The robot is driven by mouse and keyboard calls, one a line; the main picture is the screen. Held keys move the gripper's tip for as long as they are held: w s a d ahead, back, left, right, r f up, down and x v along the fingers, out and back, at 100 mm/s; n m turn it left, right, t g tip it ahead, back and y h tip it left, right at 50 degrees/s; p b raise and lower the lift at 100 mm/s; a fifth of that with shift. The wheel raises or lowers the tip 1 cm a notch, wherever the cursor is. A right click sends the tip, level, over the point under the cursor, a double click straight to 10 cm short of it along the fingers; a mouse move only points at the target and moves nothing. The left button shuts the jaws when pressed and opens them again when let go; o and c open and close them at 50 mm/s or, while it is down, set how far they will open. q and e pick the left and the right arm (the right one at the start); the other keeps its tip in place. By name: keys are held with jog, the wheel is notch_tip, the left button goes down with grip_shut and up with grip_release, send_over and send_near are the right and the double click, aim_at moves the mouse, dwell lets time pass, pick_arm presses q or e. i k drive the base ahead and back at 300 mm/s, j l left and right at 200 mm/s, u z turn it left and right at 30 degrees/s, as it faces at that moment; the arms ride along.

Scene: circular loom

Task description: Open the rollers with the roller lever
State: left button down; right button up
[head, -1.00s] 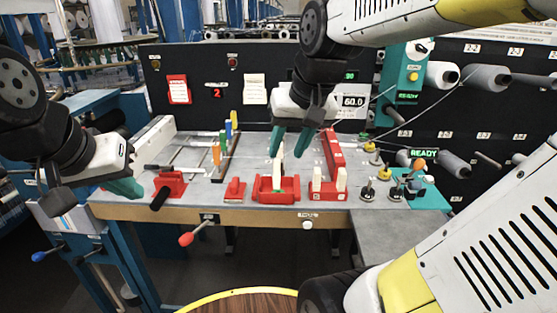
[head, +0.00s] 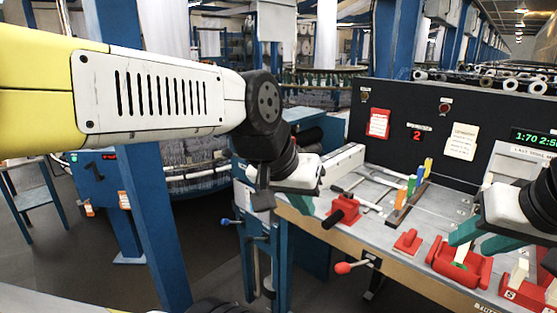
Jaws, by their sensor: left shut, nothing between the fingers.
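I cannot tell for sure which handle is the roller lever. A red bracket with a black handle (head: 341,212) stands on the left end of the grey table. A lever with a red ball knob (head: 345,268) sticks out from the table's front edge below it. A lever with a blue knob (head: 226,222) is on the blue frame to the left. My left gripper (head: 304,206) is shut and empty, left of the black handle and apart from it; its teal fingers are partly hidden. My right gripper (head: 478,246) is open above a red tray-like fixture (head: 459,265).
A small red block (head: 408,241) and upright coloured pieces (head: 418,178) stand on the table. A black panel (head: 400,152) with red and white cards closes the back. A blue post (head: 150,170) stands at left.

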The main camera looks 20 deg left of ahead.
aim_at(225, 152)
jog(key=u, duration=1.3)
